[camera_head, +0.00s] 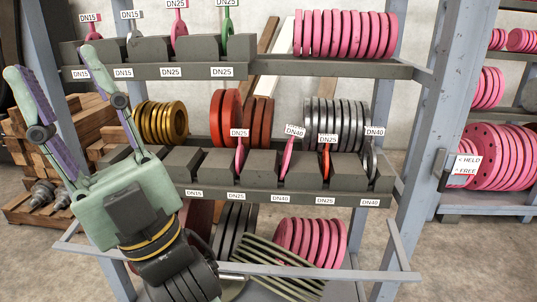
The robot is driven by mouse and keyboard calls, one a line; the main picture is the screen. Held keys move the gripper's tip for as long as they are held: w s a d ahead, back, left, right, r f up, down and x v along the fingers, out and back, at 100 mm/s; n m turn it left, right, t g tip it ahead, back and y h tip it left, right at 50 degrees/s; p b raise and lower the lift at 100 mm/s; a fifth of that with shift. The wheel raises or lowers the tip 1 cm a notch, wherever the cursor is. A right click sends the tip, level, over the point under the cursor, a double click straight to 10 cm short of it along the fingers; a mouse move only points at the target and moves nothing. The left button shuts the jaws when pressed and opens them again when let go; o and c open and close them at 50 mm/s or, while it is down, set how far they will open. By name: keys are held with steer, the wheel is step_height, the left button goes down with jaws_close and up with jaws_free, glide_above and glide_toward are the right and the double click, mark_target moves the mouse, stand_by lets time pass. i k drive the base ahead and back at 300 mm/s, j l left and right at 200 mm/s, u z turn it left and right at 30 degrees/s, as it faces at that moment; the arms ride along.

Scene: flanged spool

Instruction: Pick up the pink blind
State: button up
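Several pink blinds stand upright in slots of dark grey racks, each with a white size tag. On the upper rack, one pink blind (92,33) is tagged DN15 and another pink blind (179,24) is tagged DN25. On the lower rack, a pink blind (240,158) is tagged DN25 and a pink blind (287,160) is tagged DN40. I cannot tell which one the task means. My gripper (52,64) is at the left, pointing up, its two fingers spread wide and nothing between them. It is apart from the blinds in the picture.
A green blind (225,43), a grey blind (135,37) and an orange blind (325,160) share the racks. Pink discs (345,34) and gold discs (160,123) fill the shelves. A steel post (407,150) stands right. Wooden crates (95,120) are behind my gripper.

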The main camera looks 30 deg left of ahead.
mark_target(294, 130)
steer(key=u, duration=1.5)
steer(key=l+u, duration=0.25)
steer(key=l, duration=0.25)
steer(key=i+l+u, duration=0.1)
steer(key=l+u, duration=0.15)
steer(key=l, duration=1.2)
